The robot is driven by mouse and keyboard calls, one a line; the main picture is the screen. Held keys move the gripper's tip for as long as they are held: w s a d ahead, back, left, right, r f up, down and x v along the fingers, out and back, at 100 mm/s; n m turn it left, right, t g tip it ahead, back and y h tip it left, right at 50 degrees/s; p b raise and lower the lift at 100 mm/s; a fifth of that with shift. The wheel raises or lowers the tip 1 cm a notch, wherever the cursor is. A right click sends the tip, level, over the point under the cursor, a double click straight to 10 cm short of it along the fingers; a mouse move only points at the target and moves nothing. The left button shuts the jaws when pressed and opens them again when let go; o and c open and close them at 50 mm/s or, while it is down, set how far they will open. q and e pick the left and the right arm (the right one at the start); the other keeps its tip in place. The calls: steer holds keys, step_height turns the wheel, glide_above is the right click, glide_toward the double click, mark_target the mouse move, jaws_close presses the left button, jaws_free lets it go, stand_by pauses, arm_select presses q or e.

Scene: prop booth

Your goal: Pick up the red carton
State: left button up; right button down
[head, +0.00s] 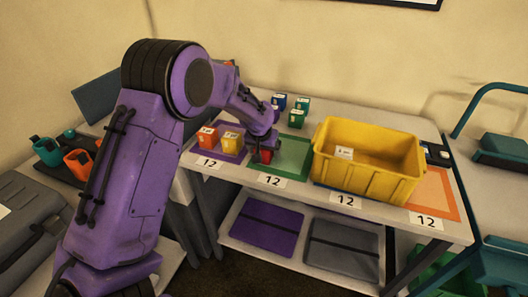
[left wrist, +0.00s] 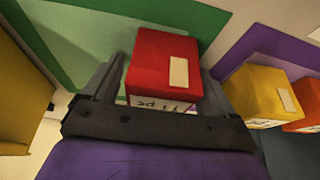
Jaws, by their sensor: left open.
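The red carton (left wrist: 160,60) has a pale label on top and stands at the green mat (left wrist: 100,45) in the left wrist view. My left gripper (left wrist: 158,88) is open, with one finger on each side of the carton; I cannot tell whether they touch it. In the head view, my left gripper (head: 263,154) is low at the left part of the green mat (head: 292,160) and hides most of the red carton (head: 267,157). My right gripper is not in view.
An orange carton (head: 207,137) and a yellow carton (head: 230,141) stand close by on a purple mat. A yellow crate (head: 368,175) stands right of the green mat. Blue (head: 280,101) and green (head: 299,112) cartons stand behind. The green mat's right part is clear.

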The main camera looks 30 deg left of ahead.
arm_select(q)
steer(key=shift+r, duration=0.1)
steer(key=c, duration=1.1)
